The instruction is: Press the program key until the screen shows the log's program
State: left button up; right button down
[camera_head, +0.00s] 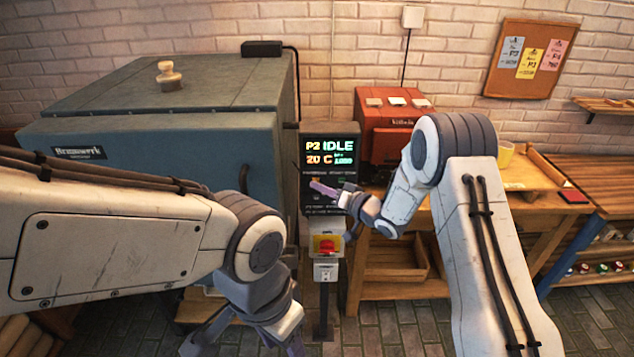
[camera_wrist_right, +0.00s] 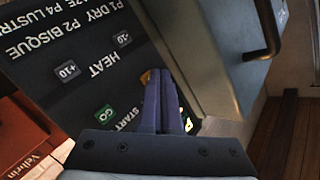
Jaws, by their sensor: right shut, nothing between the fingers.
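The control panel (camera_head: 345,130) stands beside the blue kiln. Its screen (camera_head: 330,152) reads P2 IDLE, 20 C and a smaller number that looks like 1000. In the right wrist view the panel (camera_wrist_right: 45,85) lists P1 DRY, P2 BISQUE and P4 LUSTRE; a green GO key (camera_wrist_right: 104,114) and grey +10 and -10 keys show. My right gripper (camera_head: 317,186) is shut and empty, its fingertips (camera_wrist_right: 160,76) at an orange key (camera_wrist_right: 145,78) they partly cover. I cannot tell whether they touch it. My left gripper (camera_head: 248,341) is open and empty, low at the front.
The blue kiln (camera_head: 150,130) fills the left. A red stop button (camera_head: 326,245) sits below the panel. A red machine (camera_head: 385,120) stands behind my right arm. A cork board (camera_head: 540,85) holds three cards with small print. A wooden bench (camera_head: 520,230) is at the right.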

jog(key=shift+w, duration=0.4)
dwell(0.3)
jog(key=shift+s, duration=0.8)
jog(key=shift+w, duration=0.1)
jog(key=shift+w, duration=0.3)
dwell(0.3)
jog(key=shift+w+b, duration=0.3)
jog(key=shift+w, duration=0.1)
dwell(0.6)
jog(key=shift+s, duration=0.85)
